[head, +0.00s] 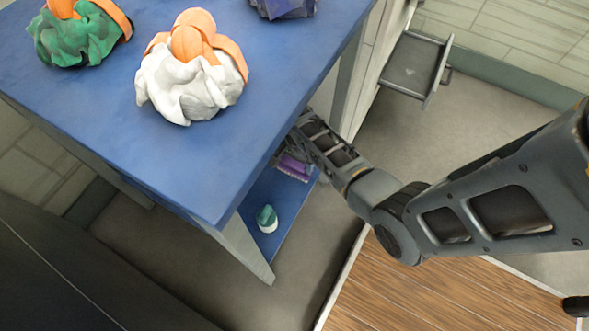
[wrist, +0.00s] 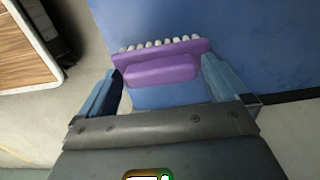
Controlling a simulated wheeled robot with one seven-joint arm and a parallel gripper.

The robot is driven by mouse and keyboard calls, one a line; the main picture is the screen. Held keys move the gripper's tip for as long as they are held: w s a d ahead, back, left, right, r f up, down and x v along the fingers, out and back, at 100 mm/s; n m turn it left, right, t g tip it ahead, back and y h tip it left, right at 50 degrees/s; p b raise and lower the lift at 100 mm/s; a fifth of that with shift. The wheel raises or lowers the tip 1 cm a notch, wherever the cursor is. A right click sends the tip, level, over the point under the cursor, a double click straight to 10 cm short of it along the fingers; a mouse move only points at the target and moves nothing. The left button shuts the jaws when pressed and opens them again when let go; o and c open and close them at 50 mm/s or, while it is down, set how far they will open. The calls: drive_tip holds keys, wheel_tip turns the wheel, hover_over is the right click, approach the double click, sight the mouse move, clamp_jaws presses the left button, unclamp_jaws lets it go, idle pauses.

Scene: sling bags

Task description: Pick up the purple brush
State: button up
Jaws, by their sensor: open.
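The purple brush (wrist: 162,68) lies on the blue lower shelf (wrist: 240,45) of the table, with a row of pale bristles along its far edge. In the head view the brush (head: 294,167) is partly hidden at the shelf's far end, beside my arm. My gripper (wrist: 163,85) is open in the wrist view, with one blue finger on either side of the brush's handle. The near part of the brush is between the fingers, and the bristled edge is beyond the fingertips. I cannot tell whether either finger touches it. In the head view the gripper's fingers are hidden by the table.
The blue tabletop (head: 112,126) overhangs the shelf and holds a white and orange bag (head: 190,85), a green and orange bag (head: 80,38) and a dark purple bag (head: 284,8). A green and white object (head: 267,219) sits nearer on the shelf. An open drawer (head: 413,66) juts out behind.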

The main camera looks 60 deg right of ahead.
sight(294, 162)
drive_tip(key=c, duration=1)
wheel_tip(294, 162, up, 10)
drive_tip(key=p, duration=0.4)
drive_tip(key=o, duration=0.5)
drive_tip(key=shift+c, duration=1.3)
